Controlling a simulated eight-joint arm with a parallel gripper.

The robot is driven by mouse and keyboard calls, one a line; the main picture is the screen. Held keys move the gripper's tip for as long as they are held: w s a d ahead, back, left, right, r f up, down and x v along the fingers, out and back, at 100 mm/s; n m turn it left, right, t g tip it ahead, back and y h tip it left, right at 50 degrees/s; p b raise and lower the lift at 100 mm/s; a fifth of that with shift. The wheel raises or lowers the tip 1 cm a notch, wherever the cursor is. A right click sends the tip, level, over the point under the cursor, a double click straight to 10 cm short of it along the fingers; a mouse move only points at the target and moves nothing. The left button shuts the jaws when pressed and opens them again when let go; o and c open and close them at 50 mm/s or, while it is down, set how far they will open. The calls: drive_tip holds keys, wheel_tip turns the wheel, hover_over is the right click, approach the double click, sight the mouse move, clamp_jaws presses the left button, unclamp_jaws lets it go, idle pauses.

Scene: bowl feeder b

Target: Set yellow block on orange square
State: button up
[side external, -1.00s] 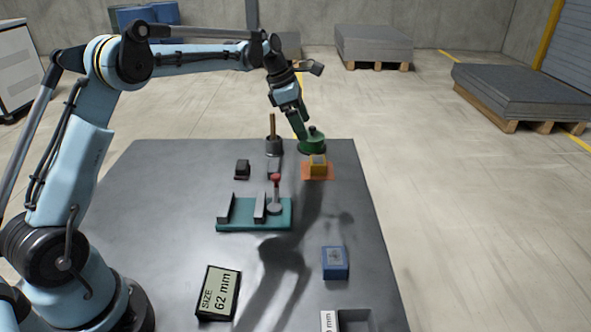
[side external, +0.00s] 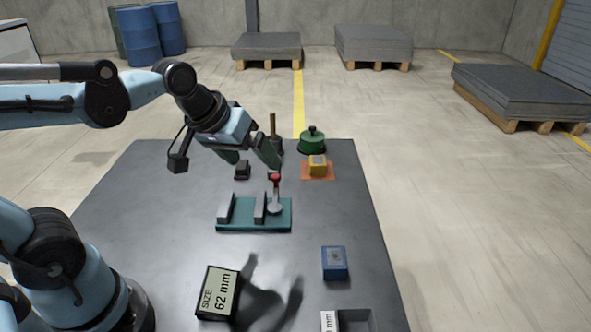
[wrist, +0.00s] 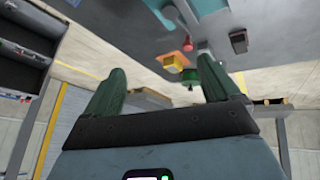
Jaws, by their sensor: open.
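The yellow block (side external: 318,165) sits on the orange square (side external: 306,174) at the far right part of the table. In the wrist view the yellow block (wrist: 174,63) and the orange square (wrist: 188,76) also show, beyond my gripper. My gripper (side external: 254,160) is open and empty, raised above the table to the left of the block and clear of it. Its two green fingers stand wide apart in the wrist view (wrist: 160,85).
A teal fixture (side external: 253,226) with a red-knobbed lever (side external: 276,180) stands mid-table. A green lidded pot (side external: 312,141) stands behind the orange square.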

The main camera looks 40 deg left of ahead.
drive_tip(key=s+f+m, duration=0.2)
drive_tip(key=s+m, duration=0.1)
drive_tip(key=m, duration=0.1)
drive_tip(key=shift+s+d+f+t, duration=0.25)
drive_tip(key=shift+s+f+t, duration=0.05)
drive_tip(key=shift+f+t, duration=0.1)
idle(0.9)
